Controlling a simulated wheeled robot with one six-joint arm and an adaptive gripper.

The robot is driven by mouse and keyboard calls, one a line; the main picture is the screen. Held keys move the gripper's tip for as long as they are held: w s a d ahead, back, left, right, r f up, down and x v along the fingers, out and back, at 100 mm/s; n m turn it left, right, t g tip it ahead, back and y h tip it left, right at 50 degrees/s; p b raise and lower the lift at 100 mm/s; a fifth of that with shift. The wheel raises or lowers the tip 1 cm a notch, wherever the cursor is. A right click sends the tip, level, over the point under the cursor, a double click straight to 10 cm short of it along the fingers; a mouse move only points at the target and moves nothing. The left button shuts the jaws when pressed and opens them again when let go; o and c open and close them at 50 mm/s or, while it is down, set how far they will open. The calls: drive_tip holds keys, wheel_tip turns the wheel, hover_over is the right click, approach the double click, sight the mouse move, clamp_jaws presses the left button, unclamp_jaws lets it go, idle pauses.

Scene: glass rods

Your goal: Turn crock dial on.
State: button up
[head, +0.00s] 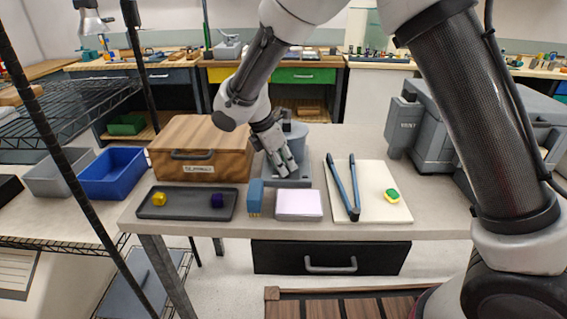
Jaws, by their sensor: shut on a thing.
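The crock (299,134) is a grey-blue round pot on a grey base (304,181), standing on the table behind the white pad. My gripper (287,171) reaches down from the upper left in front of the crock, with its fingertips low at the front of the base. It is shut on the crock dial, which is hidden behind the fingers. My gripper and arm also cover part of the crock, and the dial's setting cannot be seen.
A wooden box (188,133) stands left of the crock. In front are a dark tray (176,214) with two small pieces, a blue brush-like block (255,195) and a white pad (298,204). Blue-grey tongs (354,185) lie on a white board (376,210) at right.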

drive_tip(key=shift+w+m+g+h, duration=0.15)
drive_tip(key=shift+m+g, duration=0.2)
drive_tip(key=shift+m, duration=0.6)
drive_tip(key=shift+w+m+g+h, duration=0.15)
drive_tip(key=shift+m+g, duration=0.2)
drive_tip(key=shift+m, duration=0.6)
drive_tip(key=shift+s, duration=0.1)
drive_tip(key=o, duration=1)
drive_tip(key=shift+o, duration=0.2)
